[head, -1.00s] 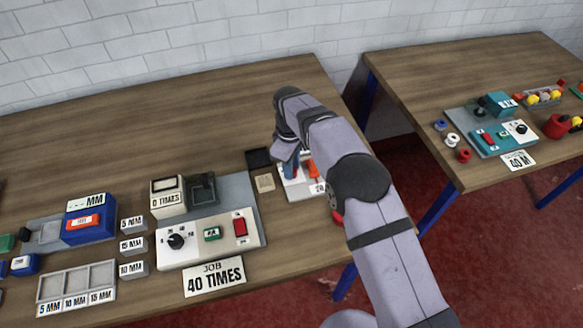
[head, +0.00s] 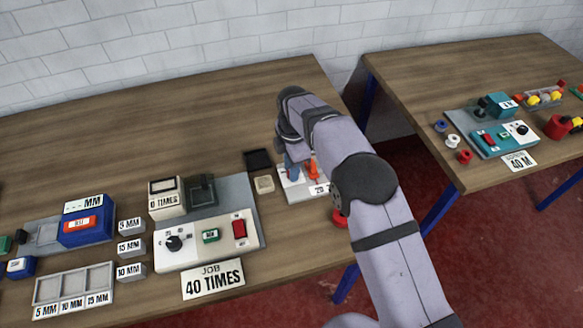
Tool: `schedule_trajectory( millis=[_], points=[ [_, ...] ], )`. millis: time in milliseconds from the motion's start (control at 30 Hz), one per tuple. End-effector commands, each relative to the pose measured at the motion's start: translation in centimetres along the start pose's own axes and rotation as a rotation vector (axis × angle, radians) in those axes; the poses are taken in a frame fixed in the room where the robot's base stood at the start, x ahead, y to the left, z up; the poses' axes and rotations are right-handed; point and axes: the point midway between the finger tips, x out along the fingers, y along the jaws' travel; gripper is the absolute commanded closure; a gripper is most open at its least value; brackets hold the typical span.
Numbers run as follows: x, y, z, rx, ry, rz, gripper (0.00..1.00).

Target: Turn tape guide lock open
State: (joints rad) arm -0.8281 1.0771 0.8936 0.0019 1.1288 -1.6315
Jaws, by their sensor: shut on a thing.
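A small white unit (head: 296,193) with a "20" label stands near the right end of the near table. An orange-red upright part (head: 313,169) and a blue part (head: 291,169) show on it. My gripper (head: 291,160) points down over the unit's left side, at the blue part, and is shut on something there. It looks like the tape guide lock, but my wrist hides most of the grip and the fingertips. How far the lock is turned cannot be told.
Left of the unit are a black square block (head: 258,160) and a beige one (head: 264,184). A white control box (head: 195,252) with a dial and a red switch stands further left. A red knob (head: 340,218) sits by my forearm. The back of the table is clear.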

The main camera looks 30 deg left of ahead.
Motion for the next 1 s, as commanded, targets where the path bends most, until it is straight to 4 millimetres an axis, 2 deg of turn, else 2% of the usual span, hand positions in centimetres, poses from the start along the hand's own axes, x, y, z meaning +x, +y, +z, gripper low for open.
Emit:
schedule_trajectory(
  millis=[300,767,800,833,1000],
  points=[
    [-0.28,0.23,-0.11,-0.097,0.007,0.008,1.0],
    [-0.3,0.24,-0.12,-0.11,0.006,0.009,1.0],
    [-0.3,0.24,-0.12,-0.11,0.006,0.009,0.68],
    [-0.29,0.24,-0.12,-0.11,0.006,0.008,0.61],
    [-0.16,0.12,-0.07,-0.109,0.006,0.004,0.59]
  ],
)
